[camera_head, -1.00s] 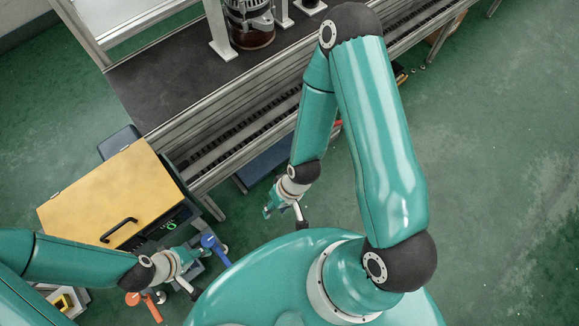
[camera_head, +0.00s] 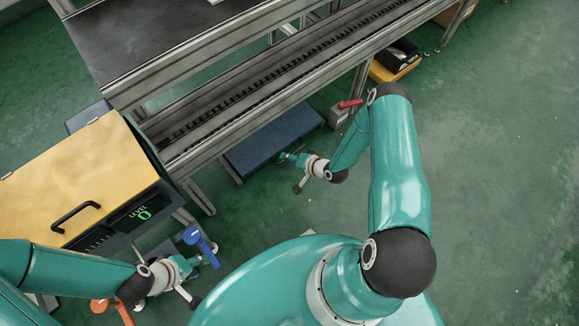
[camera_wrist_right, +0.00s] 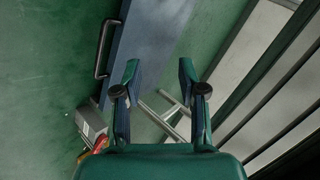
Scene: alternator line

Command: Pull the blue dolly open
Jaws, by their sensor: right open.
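The blue dolly (camera_head: 272,142) is a flat dark-blue slab low under the conveyor frame. In the right wrist view the dolly (camera_wrist_right: 152,40) lies beyond my fingers, with a black bar handle (camera_wrist_right: 101,50) along its left edge. My right gripper (camera_head: 284,156) is at the dolly's near edge in the head view. In the wrist view this gripper (camera_wrist_right: 158,80) is open with nothing between its fingers, and the handle is to its left, apart from it. My left gripper (camera_head: 202,262) is beside a blue-headed tool at lower left; its jaw opening is unclear.
A yellow-topped cabinet (camera_head: 75,175) stands at left. The conveyor frame (camera_head: 250,85) runs above the dolly. A grey box (camera_head: 338,115) with a red lever (camera_head: 350,103) sits near the dolly's right end. Green floor at right is free.

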